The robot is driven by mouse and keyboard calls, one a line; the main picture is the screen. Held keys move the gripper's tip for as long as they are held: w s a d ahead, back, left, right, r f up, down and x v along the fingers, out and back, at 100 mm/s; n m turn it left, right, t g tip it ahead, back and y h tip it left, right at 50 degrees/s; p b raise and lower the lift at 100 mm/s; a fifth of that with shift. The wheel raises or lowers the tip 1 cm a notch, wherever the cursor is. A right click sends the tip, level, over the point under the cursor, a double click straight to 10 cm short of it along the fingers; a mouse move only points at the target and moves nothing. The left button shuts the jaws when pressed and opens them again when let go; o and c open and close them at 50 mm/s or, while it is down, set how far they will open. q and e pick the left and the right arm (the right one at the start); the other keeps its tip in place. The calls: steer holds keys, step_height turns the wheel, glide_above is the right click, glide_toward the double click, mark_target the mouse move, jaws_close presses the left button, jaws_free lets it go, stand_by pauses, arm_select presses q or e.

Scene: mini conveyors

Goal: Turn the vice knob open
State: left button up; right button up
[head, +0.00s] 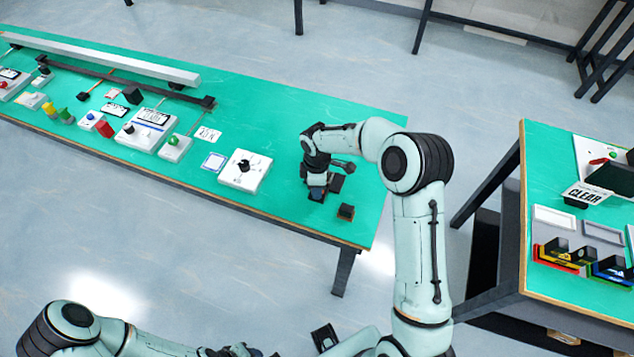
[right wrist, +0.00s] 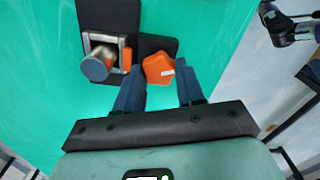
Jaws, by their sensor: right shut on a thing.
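The vice knob (right wrist: 158,68) is orange and lobed, and it sits between the fingertips of my right gripper (right wrist: 160,85) in the right wrist view. My right gripper is shut on it. The vice (right wrist: 108,17) is dark, with a metal part and a grey round end on its left side. In the head view my right gripper (head: 318,193) is over the right end of the green table, and it hides the knob and most of the vice (head: 336,184).
Several devices and a long rail (head: 100,58) lie further left. A second table (head: 545,150) stands at the right.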

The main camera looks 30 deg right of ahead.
arm_select(q)
steer(key=shift+w+r+p, duration=0.4)
steer(key=shift+r, duration=0.2)
steer(key=shift+w+r+p, duration=0.35)
steer(key=shift+r+p, duration=0.05)
steer(key=shift+r, duration=0.15)
arm_select(e)
steer(key=n, duration=0.4)
steer(key=shift+n, duration=0.4)
steer(key=o, duration=1)
steer(key=shift+o, duration=0.2)
steer(key=shift+r, duration=0.1)
arm_select(q)
steer(key=shift+w+r+p, duration=0.4)
steer(key=shift+r, duration=0.15)
arm_select(e)
step_height(320, 180, up, 13)
steer(key=shift+r, duration=0.15)
steer(key=shift+s, duration=0.1)
